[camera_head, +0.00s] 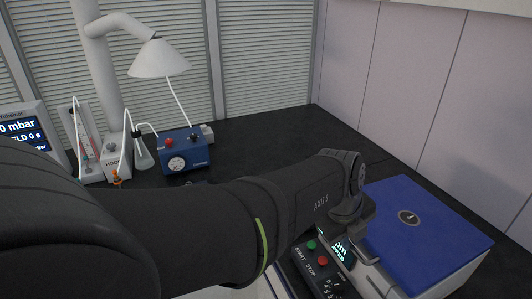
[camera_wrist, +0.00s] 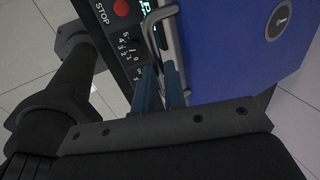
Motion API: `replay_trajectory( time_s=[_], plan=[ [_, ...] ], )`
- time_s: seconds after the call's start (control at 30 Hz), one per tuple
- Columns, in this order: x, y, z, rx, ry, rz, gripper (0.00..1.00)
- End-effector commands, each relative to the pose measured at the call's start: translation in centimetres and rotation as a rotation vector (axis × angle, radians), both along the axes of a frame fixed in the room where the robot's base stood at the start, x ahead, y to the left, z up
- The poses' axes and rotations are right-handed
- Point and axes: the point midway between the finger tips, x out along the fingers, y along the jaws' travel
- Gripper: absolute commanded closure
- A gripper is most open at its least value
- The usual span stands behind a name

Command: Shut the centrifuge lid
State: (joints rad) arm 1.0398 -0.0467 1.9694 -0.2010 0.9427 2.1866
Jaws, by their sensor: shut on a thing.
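The centrifuge stands at the right in the head view, with a pale body (camera_head: 459,282) and a blue lid (camera_head: 440,235) bearing a round dark badge. The lid lies roughly level over the body; whether a small gap is left at its front edge I cannot tell. The lid also fills the upper right of the wrist view (camera_wrist: 225,50). A silver bar handle (camera_wrist: 155,32) runs along its front edge. My gripper (camera_wrist: 162,80) is shut on this handle near its lower end in the wrist view. In the head view my arm hides the fingertips.
The control panel (camera_head: 322,262) with green START and red STOP buttons and a dial lies close beside my gripper. A blue pump box (camera_head: 185,150), a flask (camera_head: 143,153) and a display unit (camera_head: 30,130) stand at the back left. The dark bench behind my arm is clear.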

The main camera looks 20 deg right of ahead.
Motion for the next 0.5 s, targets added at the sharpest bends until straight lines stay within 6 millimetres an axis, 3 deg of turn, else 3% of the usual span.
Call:
replay_trajectory(
  time_s=[0.1, 0.2, 0.5],
  plan=[
    [0.0, 0.7, -2.3, 0.013, 0.002, -0.001, 1.00],
    [0.0, 0.9, -3.1, 0.015, 0.001, 0.000, 1.00],
    [0.0, 1.1, -3.5, 0.023, 0.003, 0.000, 1.00]
  ],
)
